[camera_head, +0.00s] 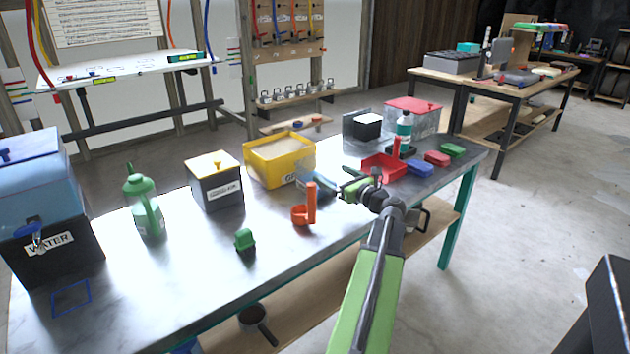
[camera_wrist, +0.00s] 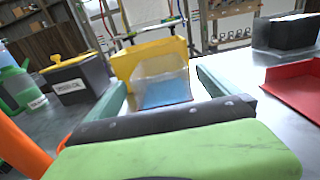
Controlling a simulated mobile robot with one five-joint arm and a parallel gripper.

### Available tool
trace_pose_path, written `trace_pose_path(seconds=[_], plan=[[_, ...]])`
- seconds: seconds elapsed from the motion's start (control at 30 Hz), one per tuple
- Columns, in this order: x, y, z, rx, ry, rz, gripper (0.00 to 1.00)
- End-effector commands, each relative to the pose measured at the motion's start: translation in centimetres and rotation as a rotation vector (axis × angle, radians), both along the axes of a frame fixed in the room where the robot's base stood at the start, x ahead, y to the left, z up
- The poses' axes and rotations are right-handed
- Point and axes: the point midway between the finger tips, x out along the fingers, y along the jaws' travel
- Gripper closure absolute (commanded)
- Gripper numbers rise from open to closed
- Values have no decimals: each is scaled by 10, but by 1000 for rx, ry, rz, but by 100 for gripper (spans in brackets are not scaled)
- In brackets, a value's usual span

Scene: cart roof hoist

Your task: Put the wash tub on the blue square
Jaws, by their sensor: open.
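The wash tub appears to be the small translucent tub with blue in its lower part (camera_head: 316,184), on the metal bench in front of the yellow bin. It also shows in the wrist view (camera_wrist: 160,82), ahead of my gripper and framed between its fingers. My gripper (camera_head: 345,181) is open and empty, low over the bench, just right of the tub. I cannot tell whether a finger touches the tub. The blue square (camera_head: 71,297) is an empty outline on the bench at the near left, in front of the water container.
An orange scoop with an upright handle (camera_head: 305,214) and a green block (camera_head: 245,240) stand between the tub and the square. A black box (camera_head: 217,184), a green bottle (camera_head: 147,212) and the yellow bin (camera_head: 280,160) line the back. A red tray (camera_head: 383,168) is right.

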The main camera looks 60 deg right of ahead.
Motion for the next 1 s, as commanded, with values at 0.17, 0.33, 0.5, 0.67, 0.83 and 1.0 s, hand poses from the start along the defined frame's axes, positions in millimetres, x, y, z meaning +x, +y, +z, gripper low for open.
trace_pose_path(seconds=[0.17, 0.33, 0.5, 0.67, 0.83, 1.0], plan=[[32, -11, 0, 0, 0, 3, 0], [37, -12, 0, 0, 0, 0, 0], [48, -15, 2, 0, 0, 3, 0], [76, -23, 5, 0, 0, 4, 0], [88, -26, 4, 0, 0, 1, 0], [88, -26, 4, 0, 0, 2, 5]])
